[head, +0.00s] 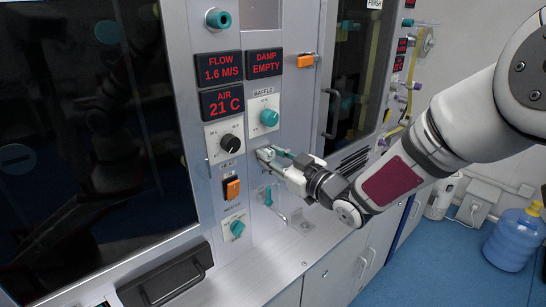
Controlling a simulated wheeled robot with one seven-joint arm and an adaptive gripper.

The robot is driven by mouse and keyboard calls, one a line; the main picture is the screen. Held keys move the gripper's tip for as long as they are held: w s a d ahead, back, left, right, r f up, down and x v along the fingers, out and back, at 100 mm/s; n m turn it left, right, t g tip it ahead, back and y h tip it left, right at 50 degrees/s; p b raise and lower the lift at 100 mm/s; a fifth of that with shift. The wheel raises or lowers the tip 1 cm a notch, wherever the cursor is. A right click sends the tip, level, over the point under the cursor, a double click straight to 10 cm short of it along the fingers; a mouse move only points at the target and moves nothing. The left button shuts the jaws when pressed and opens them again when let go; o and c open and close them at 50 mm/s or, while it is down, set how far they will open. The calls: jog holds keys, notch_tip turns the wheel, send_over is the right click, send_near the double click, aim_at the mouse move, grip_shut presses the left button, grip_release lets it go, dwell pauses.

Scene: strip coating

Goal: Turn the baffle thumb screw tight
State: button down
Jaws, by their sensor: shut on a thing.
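The panel marked BAFFLE (263,91) is a white plate with a round teal knob (269,118) on the machine's grey front. My gripper (268,154) reaches in from the right, just below this plate, with its fingertips against the front. Its fingers are shut on a small part there, the baffle thumb screw by its place. A bit of teal shows at the fingers, but they hide most of the screw, so its angle and how far it is in cannot be told.
Left of my gripper are a black knob (230,143) and an orange switch (232,187). A teal knob (237,228) and a small teal valve (268,196) sit below. A dark door handle (332,115) stands to the right. A water bottle (513,238) is on the floor.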

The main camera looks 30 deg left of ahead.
jog(key=m+b, duration=0.1)
jog(key=m, duration=0.4)
jog(key=shift+w+b, duration=0.1)
jog(key=shift+b, duration=0.2)
jog(key=m, duration=0.5)
jog(key=shift+d+m, duration=0.1)
jog(key=shift+m, duration=0.2)
jog(key=m, duration=1.1)
jog(key=shift+f, duration=0.15)
jog(key=c, duration=1.3)
grip_release()
